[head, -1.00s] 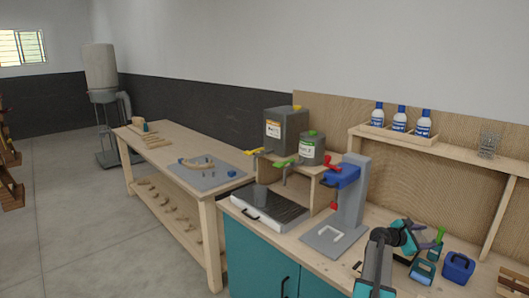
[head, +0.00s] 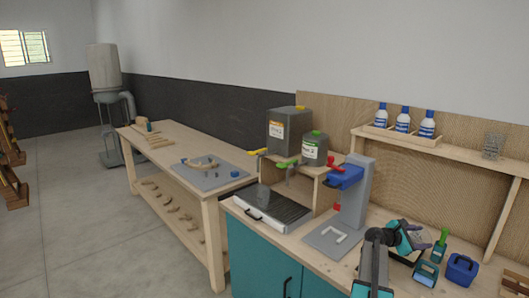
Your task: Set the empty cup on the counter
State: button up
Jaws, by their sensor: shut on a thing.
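My gripper (head: 424,238), dark with teal parts, is at the lower right above the counter (head: 290,236). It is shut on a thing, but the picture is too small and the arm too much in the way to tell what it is. No cup can be clearly made out between the fingers. A faint clear shape, perhaps a cup, shows on the dark tray (head: 283,211) under the dispenser taps. A clear or wire-like stack (head: 492,146) stands on the upper shelf.
Two grey canisters (head: 289,131) with coloured taps stand over the tray. A blue and grey press (head: 353,195) stands right of it. Green and blue items (head: 462,270) crowd the counter by my gripper. White bottles (head: 403,120) sit on the shelf. A workbench (head: 187,147) stands left.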

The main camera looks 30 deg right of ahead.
aim_at(418, 238)
jog(key=v, duration=0.4)
jog(key=f+v, duration=0.1)
jog(key=v, duration=0.1)
jog(key=shift+w+a, duration=0.1)
jog(key=shift+a, duration=0.05)
jog(key=shift+s+r+p, duration=0.25)
jog(key=shift+s+p, duration=0.1)
jog(key=shift+s, duration=0.05)
jog(key=shift+s+d+r+p, duration=0.15)
jog(key=shift+s+d+p, duration=0.2)
jog(key=shift+d+p, duration=0.15)
jog(key=s, duration=0.2)
jog(key=s+p, duration=0.1)
jog(key=shift+d+r, duration=0.35)
